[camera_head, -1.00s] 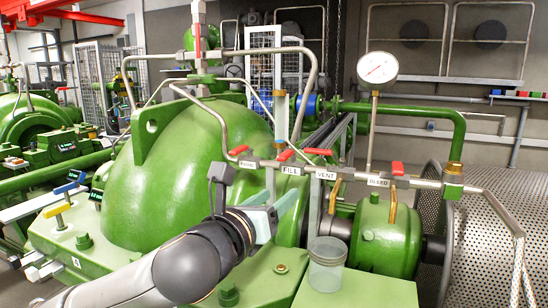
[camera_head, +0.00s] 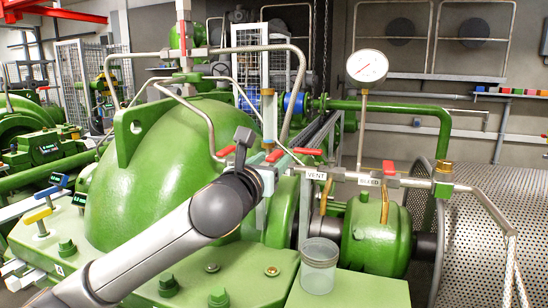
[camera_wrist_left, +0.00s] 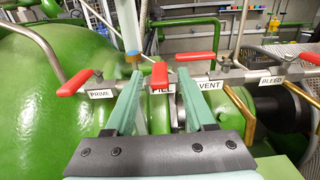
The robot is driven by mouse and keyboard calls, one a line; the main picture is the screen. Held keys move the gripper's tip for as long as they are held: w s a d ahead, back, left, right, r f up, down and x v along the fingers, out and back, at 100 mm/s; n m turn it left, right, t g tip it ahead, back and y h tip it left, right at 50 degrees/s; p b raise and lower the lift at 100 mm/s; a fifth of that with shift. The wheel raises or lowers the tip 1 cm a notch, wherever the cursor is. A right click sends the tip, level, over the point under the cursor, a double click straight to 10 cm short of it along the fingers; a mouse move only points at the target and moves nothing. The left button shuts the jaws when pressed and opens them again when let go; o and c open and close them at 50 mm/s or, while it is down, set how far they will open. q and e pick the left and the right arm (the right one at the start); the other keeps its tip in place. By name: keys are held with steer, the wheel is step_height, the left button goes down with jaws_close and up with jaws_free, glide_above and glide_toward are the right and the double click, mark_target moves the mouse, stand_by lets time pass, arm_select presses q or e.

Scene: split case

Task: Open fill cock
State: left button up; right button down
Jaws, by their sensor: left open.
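The fill cock has a red lever handle (camera_wrist_left: 160,75) above a partly covered "FILL" label (camera_wrist_left: 162,89) on the grey manifold pipe. In the wrist view the lever points towards the camera, between the fingertips. My left gripper (camera_wrist_left: 160,80) is open, with one pale green finger on each side of the lever; contact cannot be told. In the head view the gripper (camera_head: 274,172) is at the manifold, below the red fill handle (camera_head: 274,156), and my arm hides the "PRIME" and "FILL" labels. My right gripper is not in view.
The red prime handle (camera_wrist_left: 75,83) is left of the fingers and the red vent handle (camera_wrist_left: 196,56) is close on the right. The bleed handle (camera_head: 388,167) is farther right. A pressure gauge (camera_head: 367,66) stands above the pipe; a clear jar (camera_head: 319,265) stands below.

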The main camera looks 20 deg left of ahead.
arm_select(q)
steer(key=shift+w, duration=0.85)
jaws_close()
stand_by(0.9)
